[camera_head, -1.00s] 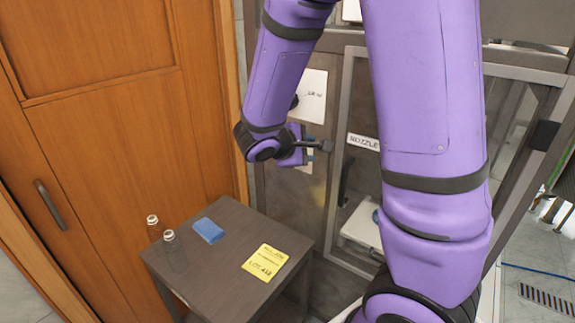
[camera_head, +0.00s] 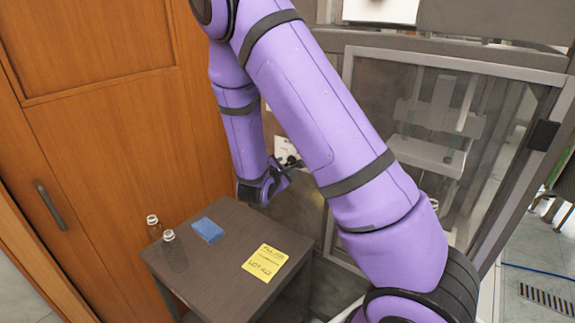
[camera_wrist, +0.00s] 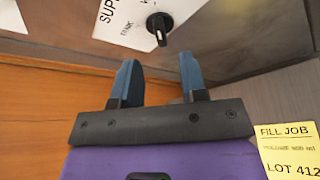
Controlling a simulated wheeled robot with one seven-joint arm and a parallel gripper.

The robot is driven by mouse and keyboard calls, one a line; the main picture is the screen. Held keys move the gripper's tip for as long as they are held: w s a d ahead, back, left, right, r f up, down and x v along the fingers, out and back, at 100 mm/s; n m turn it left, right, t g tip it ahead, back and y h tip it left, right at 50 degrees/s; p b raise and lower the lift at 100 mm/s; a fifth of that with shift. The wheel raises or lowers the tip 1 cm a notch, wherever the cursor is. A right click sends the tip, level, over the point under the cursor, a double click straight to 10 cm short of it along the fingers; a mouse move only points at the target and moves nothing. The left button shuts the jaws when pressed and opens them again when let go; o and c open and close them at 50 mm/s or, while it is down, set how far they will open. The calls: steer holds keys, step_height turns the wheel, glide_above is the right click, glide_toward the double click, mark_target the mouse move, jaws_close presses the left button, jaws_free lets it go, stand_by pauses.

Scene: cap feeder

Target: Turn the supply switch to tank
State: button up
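The supply switch is a black knob (camera_wrist: 159,26) on a white plate (camera_wrist: 112,22) on a grey panel in the wrist view. A pale mark on the knob points down in the picture; a word that looks like "TANK" is at its left. My gripper (camera_wrist: 158,65) is open and empty, its two blue fingers apart and pointing toward the panel. The knob is beyond the fingertips, roughly in line with the gap, and looks untouched. In the head view my gripper (camera_head: 277,178) is beside the plate (camera_head: 284,149), which my arm partly hides.
A wooden door (camera_head: 105,120) is at the left. A framed glass machine door (camera_head: 430,130) is at the right.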

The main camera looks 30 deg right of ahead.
mark_target(289, 163)
steer(key=shift+x, duration=2.95)
jaws_close()
